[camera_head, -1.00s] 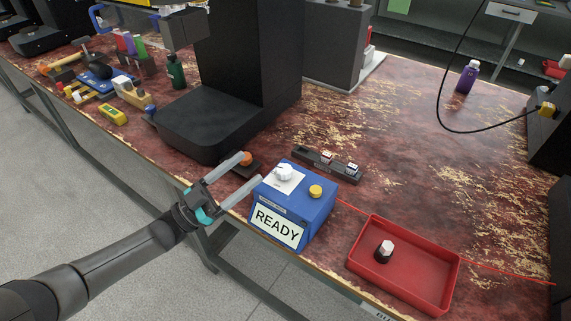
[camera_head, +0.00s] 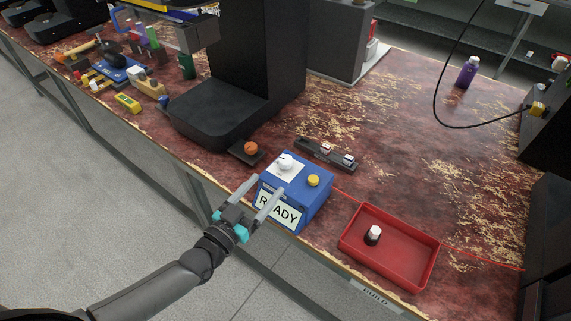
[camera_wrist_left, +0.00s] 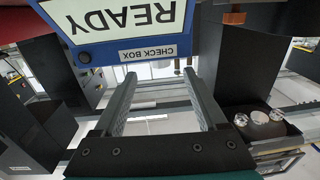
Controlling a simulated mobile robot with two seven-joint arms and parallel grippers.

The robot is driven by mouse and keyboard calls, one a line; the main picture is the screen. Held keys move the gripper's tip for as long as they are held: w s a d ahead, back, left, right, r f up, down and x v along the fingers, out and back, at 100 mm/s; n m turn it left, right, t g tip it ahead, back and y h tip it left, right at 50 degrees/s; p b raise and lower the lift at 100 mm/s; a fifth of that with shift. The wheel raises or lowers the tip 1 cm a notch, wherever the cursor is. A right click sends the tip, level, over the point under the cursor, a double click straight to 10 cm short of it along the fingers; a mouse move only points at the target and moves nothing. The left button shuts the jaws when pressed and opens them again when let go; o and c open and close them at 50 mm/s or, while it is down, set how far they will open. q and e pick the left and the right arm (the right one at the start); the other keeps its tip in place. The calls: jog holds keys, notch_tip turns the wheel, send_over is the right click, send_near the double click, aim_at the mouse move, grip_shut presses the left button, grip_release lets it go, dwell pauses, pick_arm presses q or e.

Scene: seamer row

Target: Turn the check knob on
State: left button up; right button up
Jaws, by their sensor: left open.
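The check box is a blue box (camera_head: 316,207) near the front edge of the bench, with a white READY label on its front. Its white check knob (camera_head: 285,162) stands on a white plate on top, beside a yellow button (camera_head: 313,180). My left gripper (camera_head: 266,188) is open and empty in front of the box, its fingers overlapping the label in the head view. In the left wrist view, the box (camera_wrist_left: 205,45) appears upside down beyond the open fingers (camera_wrist_left: 160,92); the knob is not visible there. My right gripper is not in view.
A dark machine (camera_head: 215,115) stands further left.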

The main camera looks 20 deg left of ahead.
aim_at(282, 169)
pick_arm(q)
jog(key=b+x, duration=0.1)
jog(key=x, duration=0.7)
jog(key=shift+w+d+b, duration=0.1)
jog(key=shift+w+b, duration=0.05)
jog(key=shift+b, duration=0.25)
jog(key=shift+w+d, duration=0.15)
jog(key=shift+w, duration=0.4)
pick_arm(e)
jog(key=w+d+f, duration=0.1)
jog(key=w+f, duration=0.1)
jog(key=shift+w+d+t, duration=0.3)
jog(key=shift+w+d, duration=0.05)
pick_arm(q)
grip_shut()
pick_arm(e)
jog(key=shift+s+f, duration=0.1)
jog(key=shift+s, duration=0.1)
